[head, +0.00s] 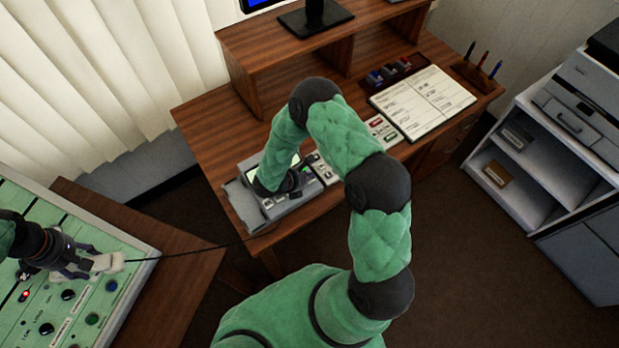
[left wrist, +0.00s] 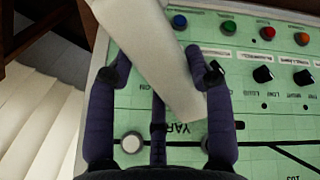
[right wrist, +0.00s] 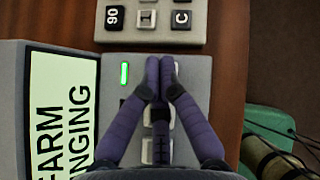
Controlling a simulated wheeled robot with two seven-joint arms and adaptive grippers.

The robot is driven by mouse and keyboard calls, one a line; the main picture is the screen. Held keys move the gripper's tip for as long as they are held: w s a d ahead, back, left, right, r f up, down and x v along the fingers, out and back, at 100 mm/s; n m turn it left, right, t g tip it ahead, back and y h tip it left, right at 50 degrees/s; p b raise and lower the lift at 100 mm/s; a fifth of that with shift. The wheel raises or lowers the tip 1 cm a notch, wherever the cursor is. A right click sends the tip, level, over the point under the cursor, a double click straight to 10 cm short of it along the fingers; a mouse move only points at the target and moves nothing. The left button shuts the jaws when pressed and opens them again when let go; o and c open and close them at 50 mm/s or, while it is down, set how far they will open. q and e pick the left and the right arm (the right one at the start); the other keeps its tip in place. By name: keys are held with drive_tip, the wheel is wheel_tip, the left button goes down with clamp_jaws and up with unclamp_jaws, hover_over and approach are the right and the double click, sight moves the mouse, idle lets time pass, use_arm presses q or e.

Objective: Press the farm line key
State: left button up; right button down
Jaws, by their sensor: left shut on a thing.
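A grey desk phone console (head: 240,203) stands on the wooden desk. Its screen (right wrist: 62,120) shows "FARM" and partly hidden letters ending "NGING". A green lamp (right wrist: 124,73) glows beside a column of pale keys (right wrist: 148,150). My right gripper (right wrist: 160,75) is shut and empty, its fingertips together over that column, level with the lamp. The key under the tips is mostly hidden, and I cannot tell whether they touch it. My left gripper (head: 88,262) is shut on a white handset (left wrist: 150,60) with a black cord, above the green panel (left wrist: 270,150).
A keypad unit (right wrist: 150,20) lies just beyond the console. A written sheet (head: 422,103), a pen holder (head: 477,76) and a raised shelf (head: 290,50) are on the desk. A grey cabinet (head: 540,190) stands at right. The black cord (head: 190,252) runs between panel and desk.

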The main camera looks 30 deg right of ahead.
use_arm(q)
drive_tip(key=shift+r, duration=0.15)
use_arm(e)
drive_tip(key=shift+r, duration=0.15)
use_arm(q)
drive_tip(key=shift+r+p, duration=0.25)
drive_tip(key=shift+p, duration=0.1)
use_arm(e)
drive_tip(key=shift+r, duration=0.6)
use_arm(q)
drive_tip(key=shift+r, duration=0.1)
use_arm(e)
drive_tip(key=shift+r, duration=0.1)
